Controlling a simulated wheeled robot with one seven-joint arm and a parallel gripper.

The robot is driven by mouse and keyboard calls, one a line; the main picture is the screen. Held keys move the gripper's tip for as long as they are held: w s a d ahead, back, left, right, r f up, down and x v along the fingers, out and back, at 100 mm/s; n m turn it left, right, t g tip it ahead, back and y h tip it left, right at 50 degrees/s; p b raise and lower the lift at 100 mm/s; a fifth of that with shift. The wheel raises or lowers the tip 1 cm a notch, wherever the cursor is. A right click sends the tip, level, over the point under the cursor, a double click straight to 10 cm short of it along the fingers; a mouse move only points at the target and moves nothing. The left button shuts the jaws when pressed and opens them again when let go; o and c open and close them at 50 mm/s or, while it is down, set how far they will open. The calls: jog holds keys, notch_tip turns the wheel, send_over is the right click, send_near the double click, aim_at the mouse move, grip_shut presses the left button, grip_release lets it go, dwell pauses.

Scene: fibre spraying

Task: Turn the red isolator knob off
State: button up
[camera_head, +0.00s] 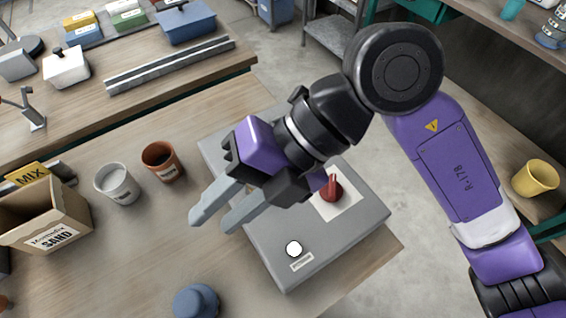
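The red isolator knob (332,188) sits on a pale square plate (345,205) on the top of a grey box (340,232). Its raised grip stands up from a round red base, and its left side is close behind my gripper in the picture. My gripper (210,222) reaches down-left across the grey box, with its two grey fingers apart and nothing between them. The fingertips are to the left of the box's white round button (294,249), away from the knob. My arm hides part of the box's back.
A white cup (117,185), a brown cup (162,162) and a sand carton (45,222) stand left on the wooden bench. A blue round object (196,302) is at the front. A yellow cup (535,178) is on a right-hand bench.

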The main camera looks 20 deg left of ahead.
jog(key=w+d+f+m+t+h, duration=0.25)
jog(key=w+d+h, duration=0.2)
jog(key=w, duration=0.25)
jog(key=r+m+t+h, duration=0.1)
jog(key=t+h, duration=0.2)
jog(key=t, duration=0.1)
send_over(335, 176)
jog(key=s, duration=0.1)
jog(key=shift+a+r+y, duration=0.15)
jog(key=shift+r+y, duration=0.05)
jog(key=shift+y, duration=0.05)
jog(key=shift+w+f+p, duration=0.1)
jog(key=shift+p, duration=0.2)
jog(key=shift+d+f, duration=0.2)
jog(key=shift+f, duration=0.2)
notch_tip(335, 176, down, 7)
jog(key=shift+a+r+p, duration=0.1)
jog(key=shift+r+p, duration=0.05)
jog(key=shift+p, duration=0.15)
jog(key=shift+c, duration=0.4)
grip_shut()
